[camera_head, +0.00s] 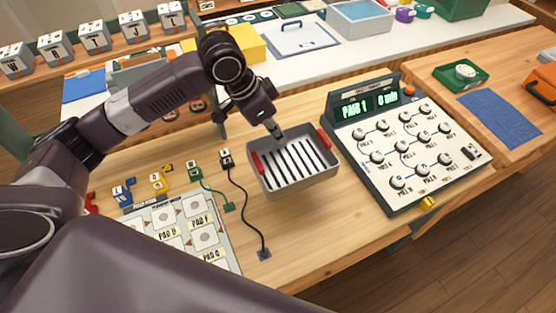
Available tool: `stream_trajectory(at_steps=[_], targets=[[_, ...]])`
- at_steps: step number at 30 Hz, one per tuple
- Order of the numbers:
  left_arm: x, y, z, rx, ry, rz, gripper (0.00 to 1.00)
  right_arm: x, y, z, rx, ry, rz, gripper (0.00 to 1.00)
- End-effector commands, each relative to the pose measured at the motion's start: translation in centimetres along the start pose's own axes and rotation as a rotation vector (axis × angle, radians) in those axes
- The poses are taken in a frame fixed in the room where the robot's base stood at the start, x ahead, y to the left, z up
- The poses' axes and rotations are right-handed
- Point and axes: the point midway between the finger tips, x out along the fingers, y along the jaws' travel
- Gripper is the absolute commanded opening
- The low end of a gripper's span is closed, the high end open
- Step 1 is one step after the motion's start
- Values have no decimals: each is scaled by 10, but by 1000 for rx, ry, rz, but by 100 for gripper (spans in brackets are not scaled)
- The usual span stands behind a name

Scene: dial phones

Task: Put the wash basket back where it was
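The wash basket (302,182) is a grey, open tray with dark slots in its floor and a red grip on each of two opposite sides. It is over the wooden table, between the pad board and the dial phone; I cannot tell whether it rests on the wood or is slightly raised. My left gripper (275,131) points down at the basket's far rim, with its fingertips at or touching it. The fingers look close together, but their gap is hidden. A grey basin (360,20) with blue water stands on the white counter at the back. My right gripper is out of view.
The dial phone (404,140) with a lit display stands close right of the basket. Left are the pad board (178,228) and several plugs, with a black cable (243,200) running near the basket. Bare wood lies in front. A yellow box (250,42) stands behind.

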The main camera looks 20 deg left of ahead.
Motion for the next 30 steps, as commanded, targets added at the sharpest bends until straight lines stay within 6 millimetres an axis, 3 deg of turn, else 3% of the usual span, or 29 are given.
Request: stream_trajectory(at_steps=[3,9,14,22,30], targets=[[28,0,13,-3,-3,3,0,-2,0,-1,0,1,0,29],[57,-1,24,-2,0,0,0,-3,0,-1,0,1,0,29],[66,-1,28,-2,0,0,0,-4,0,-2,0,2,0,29],[99,-2,42,-2,0,0,0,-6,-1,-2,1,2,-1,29],[101,-2,43,-1,2,-2,0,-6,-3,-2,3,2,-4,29]])
